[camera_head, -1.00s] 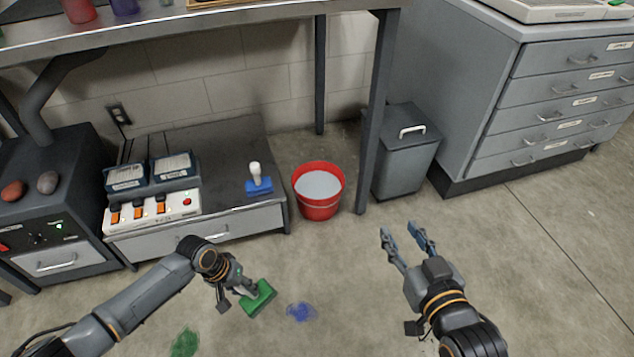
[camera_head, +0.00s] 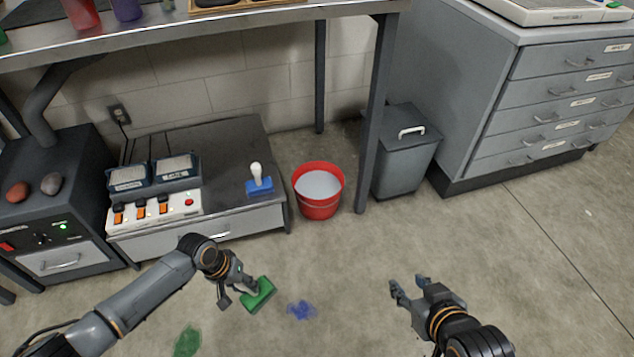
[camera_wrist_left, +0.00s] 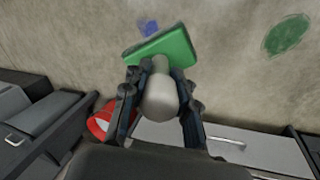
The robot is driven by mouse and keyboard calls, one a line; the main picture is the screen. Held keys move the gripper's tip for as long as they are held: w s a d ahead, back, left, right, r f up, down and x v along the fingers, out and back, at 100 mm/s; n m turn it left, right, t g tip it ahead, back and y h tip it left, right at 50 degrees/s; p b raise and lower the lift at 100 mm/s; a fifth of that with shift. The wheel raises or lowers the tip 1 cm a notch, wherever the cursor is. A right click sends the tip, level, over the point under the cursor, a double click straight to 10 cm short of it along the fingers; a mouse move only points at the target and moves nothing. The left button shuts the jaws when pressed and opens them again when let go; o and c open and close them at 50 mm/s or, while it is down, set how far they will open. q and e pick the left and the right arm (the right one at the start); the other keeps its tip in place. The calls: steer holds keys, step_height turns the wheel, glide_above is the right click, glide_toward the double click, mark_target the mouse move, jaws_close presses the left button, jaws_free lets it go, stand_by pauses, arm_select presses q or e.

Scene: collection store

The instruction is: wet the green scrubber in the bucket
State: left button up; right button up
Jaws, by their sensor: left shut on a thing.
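The green scrubber (camera_head: 259,294) is in my left gripper (camera_head: 250,287), held above the floor in front of the low cabinet. In the left wrist view the gripper (camera_wrist_left: 158,95) is shut on the scrubber's pale handle, with the green block (camera_wrist_left: 170,46) beyond the fingertips. The red bucket (camera_head: 319,206) stands on the floor to the right of the low cabinet, up and right of the scrubber, with pale liquid inside. The bucket also shows at the left in the left wrist view (camera_wrist_left: 98,124). My right gripper (camera_head: 407,289) is empty and open over the floor at lower right.
A blue scrubber (camera_head: 260,186) stands on the low cabinet (camera_head: 225,140). A blue stain (camera_head: 301,309) and a green stain (camera_head: 187,341) mark the floor. A table leg (camera_head: 374,120) and a grey bin (camera_head: 404,160) stand right of the bucket. Floor in front of the bucket is clear.

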steer(key=s, duration=0.1)
steer(key=s+d+f+g, duration=0.1)
steer(key=s+f+g, duration=0.1)
steer(key=s, duration=0.1)
steer(key=shift+d+f+h+p, duration=0.1)
steer(key=shift+d+h+p, duration=0.1)
steer(key=shift+h+p, duration=0.15)
